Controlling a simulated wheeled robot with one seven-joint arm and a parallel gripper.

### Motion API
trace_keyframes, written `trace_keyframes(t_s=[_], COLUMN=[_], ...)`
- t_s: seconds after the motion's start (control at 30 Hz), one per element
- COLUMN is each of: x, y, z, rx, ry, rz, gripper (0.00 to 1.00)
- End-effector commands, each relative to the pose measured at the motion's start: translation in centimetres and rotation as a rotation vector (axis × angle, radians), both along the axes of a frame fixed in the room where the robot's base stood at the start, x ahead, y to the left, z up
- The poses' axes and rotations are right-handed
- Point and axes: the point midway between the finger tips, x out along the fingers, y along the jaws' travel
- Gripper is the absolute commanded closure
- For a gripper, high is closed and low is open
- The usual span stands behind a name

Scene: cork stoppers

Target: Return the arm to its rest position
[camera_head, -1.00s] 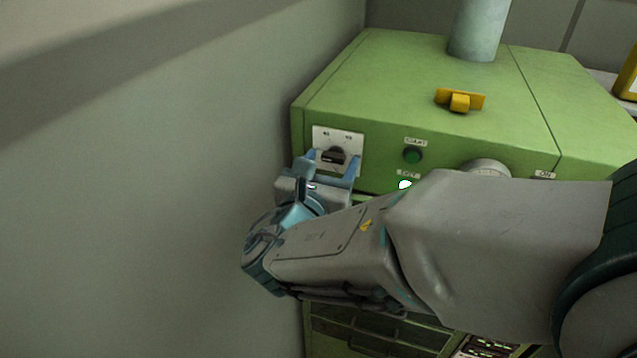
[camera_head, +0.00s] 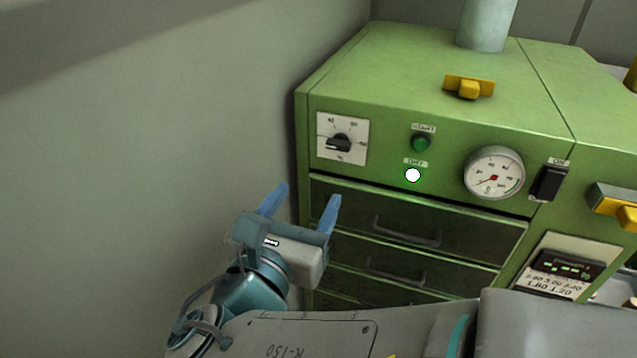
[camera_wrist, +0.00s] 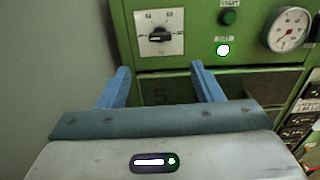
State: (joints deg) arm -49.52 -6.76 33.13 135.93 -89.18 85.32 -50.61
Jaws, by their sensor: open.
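My gripper (camera_head: 304,205) has two blue fingers spread apart with nothing between them. In the head view it is at the lower left of the green cabinet (camera_head: 340,100), below the black dial knob (camera_head: 340,143) on its white plate and apart from it. In the wrist view the open fingers (camera_wrist: 160,88) point toward the cabinet front, with the dial knob (camera_wrist: 160,36) above and beyond them. My arm runs along the bottom of the head view, its lower part cut off by the frame edge.
The cabinet front has a green button (camera_head: 421,143), a lit white lamp (camera_head: 413,175), a round gauge (camera_head: 494,173), a black switch (camera_head: 549,182) and dark drawers (camera_head: 400,225). A yellow-handled part (camera_head: 615,205) juts out at right. A grey wall (camera_head: 150,150) stands close on the left.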

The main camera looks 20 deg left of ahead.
Motion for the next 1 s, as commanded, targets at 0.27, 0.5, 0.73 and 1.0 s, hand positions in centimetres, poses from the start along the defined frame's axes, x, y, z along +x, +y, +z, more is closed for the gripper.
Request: trace_keyframes(t_s=[0.27, 0.5, 0.73, 1.0], x=[0.0, 3.9, 3.3, -0.3], y=[0.0, -9.2, -21.0, -26.4], z=[0.0, -3.4, -9.3, -13.7], rx=[0.0, 0.26, 0.847, 1.704], ry=[0.0, 0.173, 0.316, 0.205], rz=[0.001, -0.344, -0.916, -1.527], gripper=[0.4, 0.4, 0.4, 0.4])
